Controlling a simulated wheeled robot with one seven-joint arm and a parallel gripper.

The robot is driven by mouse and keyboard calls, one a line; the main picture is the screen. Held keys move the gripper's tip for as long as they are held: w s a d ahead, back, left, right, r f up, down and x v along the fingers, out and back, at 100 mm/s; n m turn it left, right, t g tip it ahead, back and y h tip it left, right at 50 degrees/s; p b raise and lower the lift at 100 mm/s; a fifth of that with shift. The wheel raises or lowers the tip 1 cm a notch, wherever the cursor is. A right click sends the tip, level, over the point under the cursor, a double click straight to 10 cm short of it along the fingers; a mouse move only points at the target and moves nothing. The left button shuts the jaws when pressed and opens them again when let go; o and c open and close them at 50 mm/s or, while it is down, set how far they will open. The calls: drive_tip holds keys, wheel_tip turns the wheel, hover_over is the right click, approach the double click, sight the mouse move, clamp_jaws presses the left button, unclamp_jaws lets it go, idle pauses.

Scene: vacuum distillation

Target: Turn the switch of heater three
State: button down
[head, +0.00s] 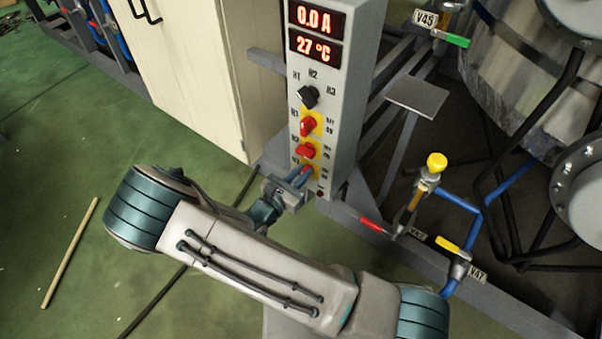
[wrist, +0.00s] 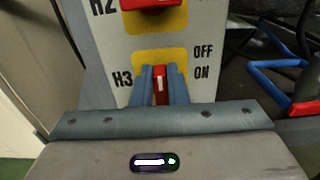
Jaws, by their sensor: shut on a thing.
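The control panel (head: 312,58) is a tall grey column with a black selector knob (head: 307,97) and three red switches on yellow plates below it. The lowest, heater three's red switch (wrist: 160,88), sits beside the label H3 and the words OFF and ON. My gripper (head: 302,174) is shut on this switch; in the wrist view its two blue-grey fingers (wrist: 159,90) flank it on both sides. The switch's white mark runs upright in the wrist view. Much of the switch is hidden by the fingers in the head view.
The H2 switch (head: 306,151) is just above my fingers, and the H1 switch (head: 307,126) is above that. A cream cabinet (head: 190,70) stands left of the panel. Pipes with a yellow-knobbed valve (head: 436,163) and a red-handled valve (head: 372,225) are at the right.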

drive_tip(key=m, duration=0.6)
drive_tip(key=d+m, duration=0.1)
drive_tip(key=m, duration=0.1)
drive_tip(key=shift+s+f+m, duration=0.35)
drive_tip(key=shift+s+m, duration=0.05)
drive_tip(key=m, duration=0.2)
drive_tip(key=m+b, duration=0.1)
drive_tip(key=m, duration=0.1)
drive_tip(key=shift+s+d+f+m, duration=0.15)
drive_tip(key=shift+f+m, duration=0.15)
drive_tip(key=shift+f, duration=0.05)
drive_tip(key=m, duration=0.1)
drive_tip(key=m+b, duration=0.2)
drive_tip(key=m, duration=0.1)
drive_tip(key=shift+f, duration=0.25)
drive_tip(key=shift+m, duration=0.3)
drive_tip(key=c, duration=1.4)
unclamp_jaws()
drive_tip(key=shift+c, duration=0.2)
